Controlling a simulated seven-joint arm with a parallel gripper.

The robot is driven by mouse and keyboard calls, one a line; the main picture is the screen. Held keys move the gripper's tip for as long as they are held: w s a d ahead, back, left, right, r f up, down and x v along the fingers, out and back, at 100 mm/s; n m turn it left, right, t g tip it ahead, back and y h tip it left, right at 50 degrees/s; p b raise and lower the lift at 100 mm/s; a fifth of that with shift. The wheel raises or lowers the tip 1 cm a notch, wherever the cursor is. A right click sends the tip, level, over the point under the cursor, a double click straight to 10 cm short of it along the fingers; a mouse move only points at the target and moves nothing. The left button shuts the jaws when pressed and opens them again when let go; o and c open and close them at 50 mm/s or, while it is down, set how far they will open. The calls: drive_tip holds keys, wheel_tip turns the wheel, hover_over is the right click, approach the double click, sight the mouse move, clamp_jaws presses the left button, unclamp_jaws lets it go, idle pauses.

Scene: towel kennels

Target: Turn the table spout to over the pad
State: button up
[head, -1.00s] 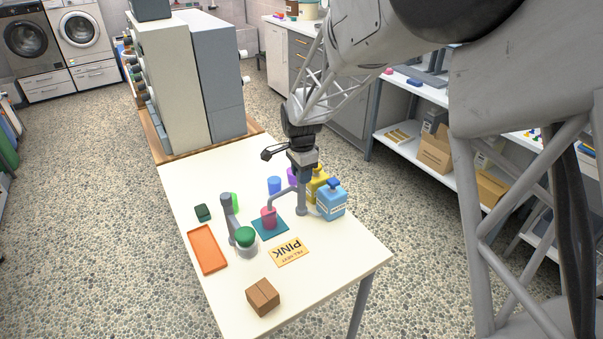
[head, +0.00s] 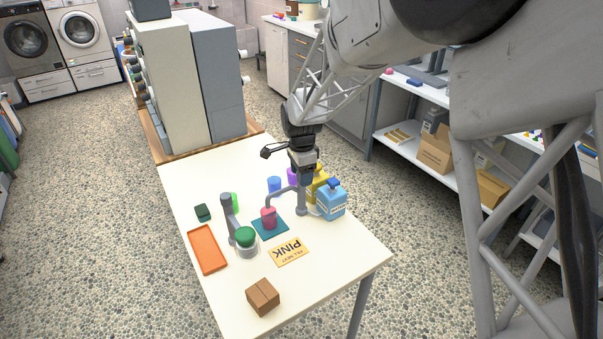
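The table spout (head: 283,192) is a grey bent pipe on a grey post (head: 302,203). Its arm reaches left from the post, and its down-turned end is at the pink cup (head: 268,217). The cup stands on the teal pad (head: 263,232), so the spout end appears over the pad. My gripper (head: 305,180) points down at the top of the spout post, close to where the arm meets it. Its fingers are small and dark, and I cannot tell whether they touch or grip the spout.
The table's right front is clear.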

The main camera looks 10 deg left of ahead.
drive_tip(key=shift+r, duration=0.1)
drive_tip(key=shift+r, duration=3.85)
drive_tip(key=shift+d+r, duration=0.15)
drive_tip(key=shift+d, duration=0.05)
drive_tip(key=s+d+r+n, duration=0.2)
drive_tip(key=s+d+r, duration=0.25)
drive_tip(key=d, duration=0.25)
drive_tip(key=s+d+r+n+t, duration=0.1)
drive_tip(key=s+d+r, duration=0.2)
drive_tip(key=s+d, duration=0.3)
drive_tip(key=s+d+r+n, duration=0.2)
drive_tip(key=s+d+r, duration=0.15)
drive_tip(key=d, duration=0.55)
drive_tip(key=s+d+n, duration=0.2)
drive_tip(key=s+d, duration=0.2)
drive_tip(key=s, duration=0.3)
drive_tip(key=s+d+f+n+t, duration=0.1)
drive_tip(key=s+d+n, duration=0.1)
drive_tip(key=s+d, duration=0.3)
drive_tip(key=s+d+n, duration=0.1)
drive_tip(key=s+d, duration=0.3)
drive_tip(key=s, duration=0.7)
drive_tip(key=shift+d+f+n+t, duration=0.15)
drive_tip(key=shift+f+n+t, duration=0.15)
drive_tip(key=shift+n+t, duration=0.1)
